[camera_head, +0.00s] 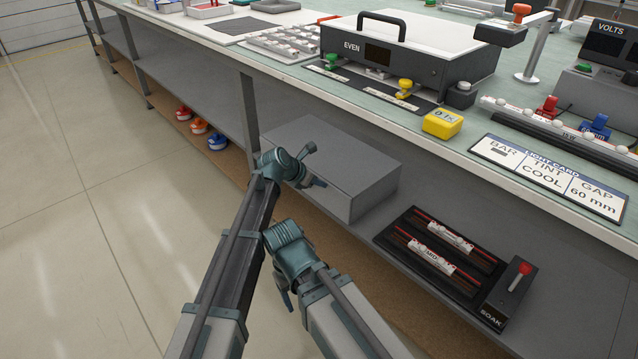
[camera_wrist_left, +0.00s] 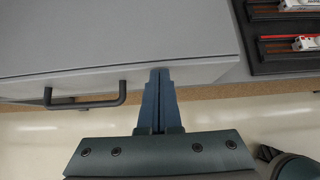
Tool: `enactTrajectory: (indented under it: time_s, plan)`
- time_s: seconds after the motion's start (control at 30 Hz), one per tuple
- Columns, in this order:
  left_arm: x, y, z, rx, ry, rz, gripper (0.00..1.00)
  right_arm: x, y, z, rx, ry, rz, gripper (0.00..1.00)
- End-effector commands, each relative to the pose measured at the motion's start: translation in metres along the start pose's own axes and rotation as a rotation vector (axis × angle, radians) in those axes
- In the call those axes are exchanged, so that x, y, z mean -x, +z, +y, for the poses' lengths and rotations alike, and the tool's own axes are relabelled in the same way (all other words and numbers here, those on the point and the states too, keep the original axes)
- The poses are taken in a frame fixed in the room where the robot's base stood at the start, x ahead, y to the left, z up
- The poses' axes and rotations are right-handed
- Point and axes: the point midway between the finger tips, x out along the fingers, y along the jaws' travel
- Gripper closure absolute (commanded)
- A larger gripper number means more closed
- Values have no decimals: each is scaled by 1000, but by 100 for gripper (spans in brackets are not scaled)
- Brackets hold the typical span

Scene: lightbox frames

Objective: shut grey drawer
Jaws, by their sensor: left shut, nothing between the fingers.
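The grey drawer unit (camera_head: 345,165) is a plain box on the low shelf under the bench. In the left wrist view its flat top (camera_wrist_left: 110,35) and narrow front show, with a black bar handle (camera_wrist_left: 85,103) on the front. No open drawer interior shows; I cannot tell whether a small gap remains. My left gripper (camera_head: 316,181) is at the drawer's front. In the left wrist view its fingers (camera_wrist_left: 160,78) are shut and empty, at the front edge right of the handle; contact is unclear. My right gripper (camera_head: 286,292) is lower, its fingers mostly hidden.
Right of the drawer, a black soak tray (camera_head: 440,250) holds red-and-white tubes, beside a box with a red lever (camera_head: 515,285). The bench edge (camera_head: 400,130) overhangs above. Several coloured items (camera_head: 200,127) stand on the shelf further left. The floor (camera_head: 100,200) is clear.

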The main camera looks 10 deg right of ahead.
Motion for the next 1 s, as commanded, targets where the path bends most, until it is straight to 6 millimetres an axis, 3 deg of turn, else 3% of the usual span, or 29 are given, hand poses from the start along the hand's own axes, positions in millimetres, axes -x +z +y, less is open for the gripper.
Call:
enactTrajectory:
  time_s: [0.3,0.47,0.67,0.73,1.0]
  plan:
    - [-4,7,1,1,1,-12,100,0,0,0,0,0,0,33]
    - [3,0,1,2,0,-13,100,0,0,0,0,0,0,33]
    - [33,-32,4,2,0,-5,100,0,0,0,0,0,0,33]
    - [55,-25,5,0,-1,-4,100,21,1,2,-2,1,-1,33]
    - [106,-27,5,-1,-1,-2,100,55,4,7,-10,6,-3,33]
